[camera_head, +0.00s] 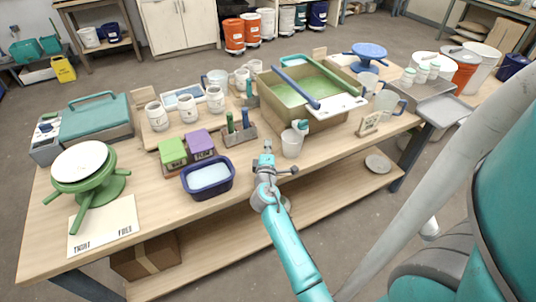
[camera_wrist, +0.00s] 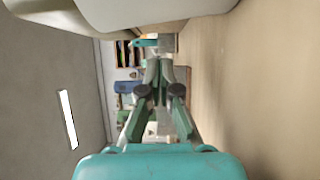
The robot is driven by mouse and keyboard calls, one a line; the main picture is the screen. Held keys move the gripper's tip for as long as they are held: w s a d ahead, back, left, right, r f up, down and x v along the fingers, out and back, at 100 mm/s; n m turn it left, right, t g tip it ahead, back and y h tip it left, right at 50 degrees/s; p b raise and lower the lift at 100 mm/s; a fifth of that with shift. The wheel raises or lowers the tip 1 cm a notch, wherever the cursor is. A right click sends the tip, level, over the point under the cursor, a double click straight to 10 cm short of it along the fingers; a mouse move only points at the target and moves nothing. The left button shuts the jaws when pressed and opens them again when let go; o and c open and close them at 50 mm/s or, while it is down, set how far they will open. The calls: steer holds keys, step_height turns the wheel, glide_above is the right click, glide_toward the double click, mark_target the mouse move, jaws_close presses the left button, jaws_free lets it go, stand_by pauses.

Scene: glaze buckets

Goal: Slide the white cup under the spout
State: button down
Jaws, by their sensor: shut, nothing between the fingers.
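The white cup (camera_head: 292,143) stands upright near the table's front edge, before the green-lined glaze basin (camera_head: 268,98). The teal spout (camera_head: 301,126) at the basin's front shows at the cup's back right rim. I cannot tell whether it is right over the cup's mouth. My gripper (camera_head: 267,148) is shut and empty, to the left of the cup and a little apart from it in the head view. In the wrist view its fingers (camera_wrist: 160,70) come together, and a large pale rounded shape (camera_wrist: 150,12), perhaps the cup, fills the top.
A dark blue tub (camera_head: 207,180) and green and purple blocks (camera_head: 201,143) stand left of my gripper. A small sign stand (camera_head: 369,124) and a clear jug (camera_head: 386,103) are to the right. Bare table lies between cup and sign.

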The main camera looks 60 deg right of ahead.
mark_target(288, 149)
steer(key=shift+x, duration=0.75)
steer(key=shift+s+d+f, duration=0.1)
steer(key=shift+d, duration=0.2)
steer(key=shift+s+d, duration=0.2)
steer(key=shift+s, duration=1.55)
steer(key=shift+s+d, duration=0.15)
steer(key=shift+s, duration=0.75)
steer(key=shift+s+d, duration=0.15)
steer(key=shift+s, duration=0.75)
steer(key=shift+w, duration=0.1)
